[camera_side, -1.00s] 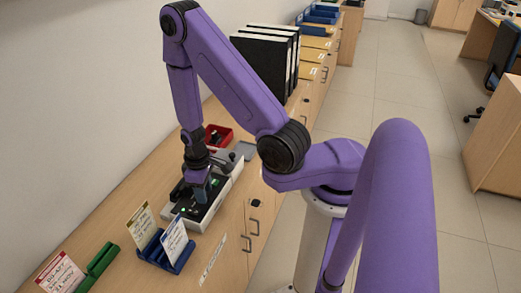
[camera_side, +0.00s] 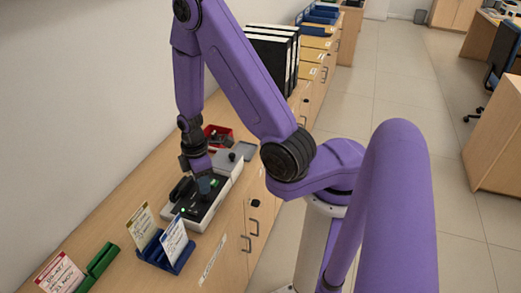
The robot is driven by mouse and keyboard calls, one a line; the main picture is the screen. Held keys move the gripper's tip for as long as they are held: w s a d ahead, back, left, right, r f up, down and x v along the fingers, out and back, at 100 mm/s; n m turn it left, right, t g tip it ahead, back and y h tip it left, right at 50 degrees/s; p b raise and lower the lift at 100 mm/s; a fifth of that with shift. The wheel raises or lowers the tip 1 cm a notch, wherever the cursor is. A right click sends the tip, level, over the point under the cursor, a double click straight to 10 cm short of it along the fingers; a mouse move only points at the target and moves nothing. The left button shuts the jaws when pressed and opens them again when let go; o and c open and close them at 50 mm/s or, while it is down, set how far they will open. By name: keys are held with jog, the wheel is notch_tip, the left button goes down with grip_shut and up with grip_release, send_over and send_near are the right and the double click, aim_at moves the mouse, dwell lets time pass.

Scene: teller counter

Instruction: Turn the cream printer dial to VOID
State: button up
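The cream printer (camera_side: 222,186) lies along the counter, with a black top panel (camera_side: 192,210) and small green lights. A dark round knob (camera_side: 232,157) stands on its far part; I cannot read any marking, and cannot tell whether it is the dial. My gripper (camera_side: 203,180) hangs over the middle of the panel. A blue-grey piece (camera_side: 205,187) shows just below it; I cannot tell whether it is a fingertip or a part of the printer. The finger gap is too small and hidden to judge. The word VOID is not legible.
A red tray (camera_side: 217,133) with dark items stands behind the printer. A blue card holder (camera_side: 167,255) and a green holder (camera_side: 100,262) stand in front. Black binders (camera_side: 270,58) stand farther along the counter. Bare counter lies left of the printer.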

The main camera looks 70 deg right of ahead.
jog(key=shift+w+a+r, duration=0.6)
jog(key=shift+a+r, duration=1.15)
jog(key=shift+r, duration=5.75)
jog(key=s+r+n, duration=0.1)
jog(key=s+r, duration=0.1)
jog(key=s, duration=0.8)
jog(key=s+r+n, duration=0.1)
jog(key=s+r, duration=0.1)
jog(key=s, duration=0.8)
jog(key=shift+n, duration=0.3)
